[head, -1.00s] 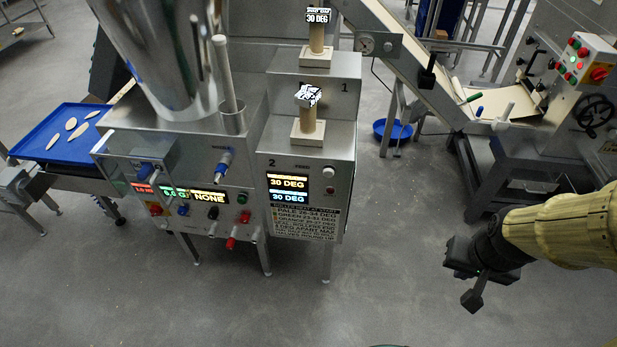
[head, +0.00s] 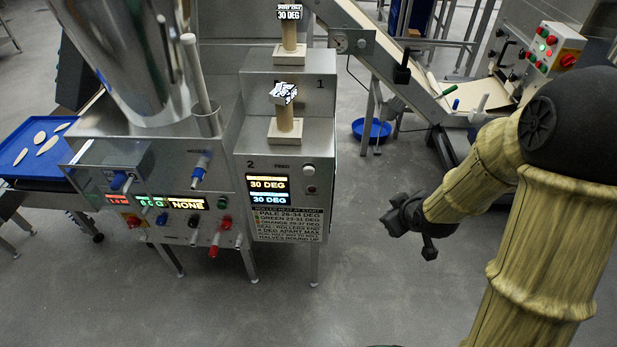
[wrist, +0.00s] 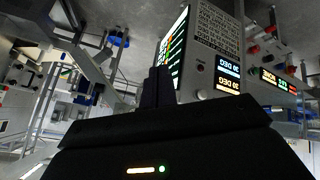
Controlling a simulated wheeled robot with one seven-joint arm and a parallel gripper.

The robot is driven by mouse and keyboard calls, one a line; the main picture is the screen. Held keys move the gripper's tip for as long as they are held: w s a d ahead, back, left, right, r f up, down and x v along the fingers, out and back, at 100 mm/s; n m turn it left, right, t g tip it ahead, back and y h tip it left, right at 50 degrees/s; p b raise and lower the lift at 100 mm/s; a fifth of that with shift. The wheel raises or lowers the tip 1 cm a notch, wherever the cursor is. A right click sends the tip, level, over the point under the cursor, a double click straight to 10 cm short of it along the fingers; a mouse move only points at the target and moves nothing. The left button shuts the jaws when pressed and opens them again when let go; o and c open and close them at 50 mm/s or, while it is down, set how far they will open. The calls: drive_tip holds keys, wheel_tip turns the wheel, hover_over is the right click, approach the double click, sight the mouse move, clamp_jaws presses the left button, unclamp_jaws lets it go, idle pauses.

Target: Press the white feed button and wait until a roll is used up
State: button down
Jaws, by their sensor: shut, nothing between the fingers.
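The white feed button (head: 308,170) is on the front of the steel unit marked 2, right of its display (head: 268,190). A darker reddish button (head: 310,190) is below it. In the wrist view the white button (wrist: 201,94) shows upside down beside the display (wrist: 228,76). My gripper (head: 396,222) is to the right of the unit, apart from the button, with clear air between. Its closed fingers (wrist: 157,86) point towards the panel in the wrist view. Two tan posts (head: 285,118) with printed tops stand on the unit's steps; I cannot tell if they are rolls.
The display reads 30 DEG twice. A control panel (head: 150,210) with knobs and levers is left of the unit. A blue tray (head: 18,165) with pale pieces is at far left. A conveyor (head: 400,85) and blue bowl (head: 372,130) stand behind. The floor in front is free.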

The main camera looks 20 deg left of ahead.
sight(309, 171)
drive_tip(key=a+f+n+y+b, duration=0.1)
drive_tip(key=a+f+n+y, duration=0.2)
drive_tip(key=a, duration=0.7)
drive_tip(key=a+f+n+t+y+b, duration=0.1)
drive_tip(key=a+f+n+y+b, duration=0.1)
drive_tip(key=a+n+y, duration=0.6)
drive_tip(key=a+f, duration=0.1)
drive_tip(key=a, duration=0.2)
drive_tip(key=shift+w+f+t+y+b, duration=0.15)
drive_tip(key=shift+t+y+b, duration=0.15)
drive_tip(key=shift+y, duration=0.1)
drive_tip(key=shift+w, duration=0.1)
drive_tip(key=w+a+p, duration=0.1)
drive_tip(key=w+a, duration=0.1)
drive_tip(key=w, duration=0.6)
drive_tip(key=shift+w, duration=0.2)
idle(0.4)
drive_tip(key=shift+w+a+b, duration=0.1)
drive_tip(key=shift+w+b, duration=0.2)
drive_tip(key=shift+w, duration=0.1)
